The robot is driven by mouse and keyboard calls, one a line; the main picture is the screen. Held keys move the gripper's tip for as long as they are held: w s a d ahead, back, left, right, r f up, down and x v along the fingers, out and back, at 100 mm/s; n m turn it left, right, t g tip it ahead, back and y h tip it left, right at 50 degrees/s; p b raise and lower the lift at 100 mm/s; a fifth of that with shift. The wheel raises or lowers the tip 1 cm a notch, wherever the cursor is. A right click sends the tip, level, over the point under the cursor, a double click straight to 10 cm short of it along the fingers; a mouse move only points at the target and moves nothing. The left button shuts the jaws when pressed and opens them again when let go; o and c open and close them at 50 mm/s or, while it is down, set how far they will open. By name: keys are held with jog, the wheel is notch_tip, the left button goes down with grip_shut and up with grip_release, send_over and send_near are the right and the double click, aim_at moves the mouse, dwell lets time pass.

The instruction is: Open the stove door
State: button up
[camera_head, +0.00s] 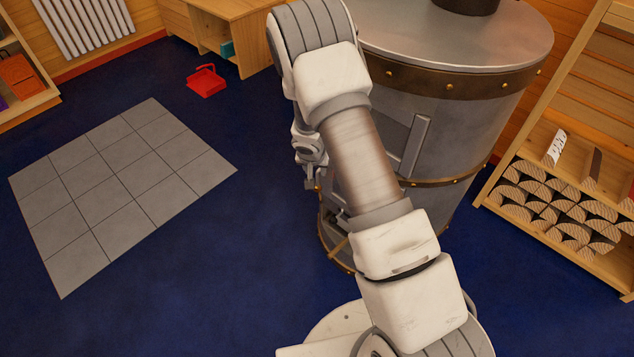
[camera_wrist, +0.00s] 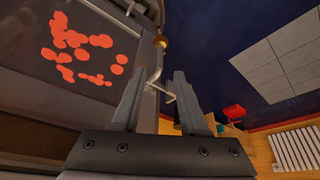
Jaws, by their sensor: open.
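The stove (camera_head: 470,110) is a large grey cylinder with studded brass bands, right of centre in the head view. My arm covers much of its front. In the wrist view the stove door (camera_wrist: 110,20) is a dark panel on the left with orange glowing spots behind it; it looks shut. A thin bent metal handle (camera_wrist: 157,72) with a brass knob runs by the door's edge. My gripper (camera_wrist: 158,82) is open, and the handle shows between its two fingers. I cannot tell whether they touch it. In the head view my gripper (camera_head: 310,180) is small, beside the stove's left side.
A log rack (camera_head: 562,215) with split logs stands right of the stove. Grey floor tiles (camera_head: 120,190) and a red dustpan (camera_head: 206,80) lie left on the blue floor. A wooden cabinet (camera_head: 240,35) and a white radiator (camera_head: 85,22) stand at the back.

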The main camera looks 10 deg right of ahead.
aim_at(317, 180)
jog(key=b+x, duration=0.1)
jog(key=x, duration=0.9)
jog(key=shift+w+f+b, duration=0.15)
jog(key=shift+f+b, duration=0.25)
grip_shut()
